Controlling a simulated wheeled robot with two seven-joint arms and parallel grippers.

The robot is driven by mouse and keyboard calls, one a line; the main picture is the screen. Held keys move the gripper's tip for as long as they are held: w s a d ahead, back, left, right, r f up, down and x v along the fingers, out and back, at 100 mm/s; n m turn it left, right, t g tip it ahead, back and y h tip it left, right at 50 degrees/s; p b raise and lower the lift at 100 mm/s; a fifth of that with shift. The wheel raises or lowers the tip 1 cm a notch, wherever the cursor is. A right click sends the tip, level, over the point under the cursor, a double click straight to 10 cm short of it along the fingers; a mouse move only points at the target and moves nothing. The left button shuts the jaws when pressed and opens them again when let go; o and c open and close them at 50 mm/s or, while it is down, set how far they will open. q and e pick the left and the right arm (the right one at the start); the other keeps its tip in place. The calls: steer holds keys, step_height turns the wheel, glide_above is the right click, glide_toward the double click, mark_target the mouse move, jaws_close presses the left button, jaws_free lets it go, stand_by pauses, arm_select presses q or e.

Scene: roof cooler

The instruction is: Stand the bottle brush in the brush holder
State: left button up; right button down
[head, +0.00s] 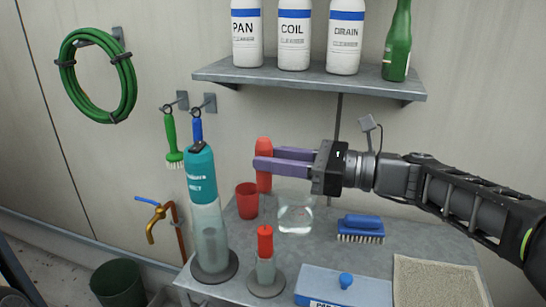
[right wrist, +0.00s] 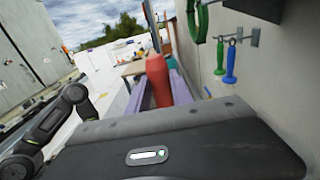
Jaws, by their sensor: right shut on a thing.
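My right gripper (head: 268,160) comes in from the right in the head view, its purple fingers shut on an upright red-orange rounded object (head: 264,178). It is held above the bench; no bristles show on it, so I cannot tell if it is the bottle brush. It also shows between the fingers in the right wrist view (right wrist: 158,82). On the bench, a small clear tube on a round grey base (head: 266,283) has a red-orange top (head: 265,243). Taller beside it is a clear tube on a grey base (head: 210,240) with a teal bottle (head: 201,178) in its top. I cannot tell which is the brush holder.
A red cup (head: 247,200), a clear jar (head: 295,215), a blue scrub brush (head: 360,230), a blue box (head: 345,291) and a beige mat (head: 435,283) are on the bench. A shelf (head: 310,80) with bottles is above. Green (head: 171,140) and blue (right wrist: 231,65) tools hang at the wall.

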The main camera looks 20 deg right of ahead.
steer(key=shift+f+b, duration=1.9)
steer(key=shift+f, duration=0.95)
steer(key=c, duration=1.1)
jaws_free()
steer(key=shift+o, duration=0.2)
steer(key=shift+d, duration=0.1)
steer(key=v, duration=0.7)
steer(key=shift+s+d, duration=0.25)
